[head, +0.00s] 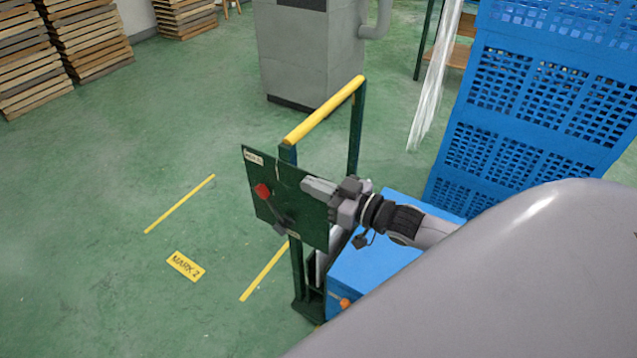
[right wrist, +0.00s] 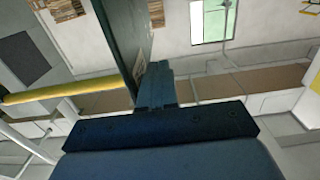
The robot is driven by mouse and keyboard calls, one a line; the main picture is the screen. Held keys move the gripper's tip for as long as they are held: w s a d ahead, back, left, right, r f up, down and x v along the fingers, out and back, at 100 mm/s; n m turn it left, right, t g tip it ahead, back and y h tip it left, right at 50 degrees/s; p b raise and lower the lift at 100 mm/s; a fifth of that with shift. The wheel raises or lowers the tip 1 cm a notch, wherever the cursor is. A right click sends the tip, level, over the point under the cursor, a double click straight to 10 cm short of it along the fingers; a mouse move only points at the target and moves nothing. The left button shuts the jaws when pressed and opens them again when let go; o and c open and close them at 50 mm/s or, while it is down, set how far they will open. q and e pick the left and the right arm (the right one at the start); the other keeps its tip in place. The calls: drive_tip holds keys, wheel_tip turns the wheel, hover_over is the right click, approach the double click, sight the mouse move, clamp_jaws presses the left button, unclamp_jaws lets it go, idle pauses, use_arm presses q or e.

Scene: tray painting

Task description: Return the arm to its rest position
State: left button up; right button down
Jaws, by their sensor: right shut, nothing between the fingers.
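My right gripper (head: 318,187) is shut and empty. In the head view its fingers overlap the upper right part of a dark green panel (head: 305,222); I cannot tell whether they touch it. The panel carries a lever with a red knob (head: 263,191) and is on a green frame with a yellow top rail (head: 325,110). In the right wrist view the shut fingers (right wrist: 156,80) show just beside the panel's edge (right wrist: 120,30), with the yellow rail (right wrist: 70,92) to the left. My left gripper is not in view.
Tall blue crates (head: 520,120) stand at the right, and a blue box (head: 365,275) is below my right arm. A grey cabinet (head: 305,55) stands behind the frame. Wooden stacks (head: 90,40) are at the far left. The green floor around the MARK 2 label (head: 186,266) is clear.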

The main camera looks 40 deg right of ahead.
drive_tip(key=shift+s+d+r, duration=0.15)
drive_tip(key=shift+s+r, duration=0.1)
drive_tip(key=shift+s, duration=0.1)
drive_tip(key=shift+f, duration=0.1)
idle(0.3)
drive_tip(key=s+a+f+g+h+p, duration=0.1)
drive_tip(key=s+a+f+g, duration=0.1)
drive_tip(key=s, duration=0.4)
drive_tip(key=s+a+f+m+g+h+p, duration=0.1)
drive_tip(key=s+a+f+g+h+p, duration=0.1)
drive_tip(key=s+a+f, duration=0.2)
drive_tip(key=s+a+f+m+g+h+p, duration=0.1)
drive_tip(key=s+a+f, duration=0.3)
drive_tip(key=s, duration=0.4)
drive_tip(key=shift+f+g+h+p, duration=0.3)
drive_tip(key=shift+f+g, duration=0.1)
drive_tip(key=shift+f, duration=0.4)
drive_tip(key=shift+w+a, duration=0.1)
drive_tip(key=shift+w, duration=0.05)
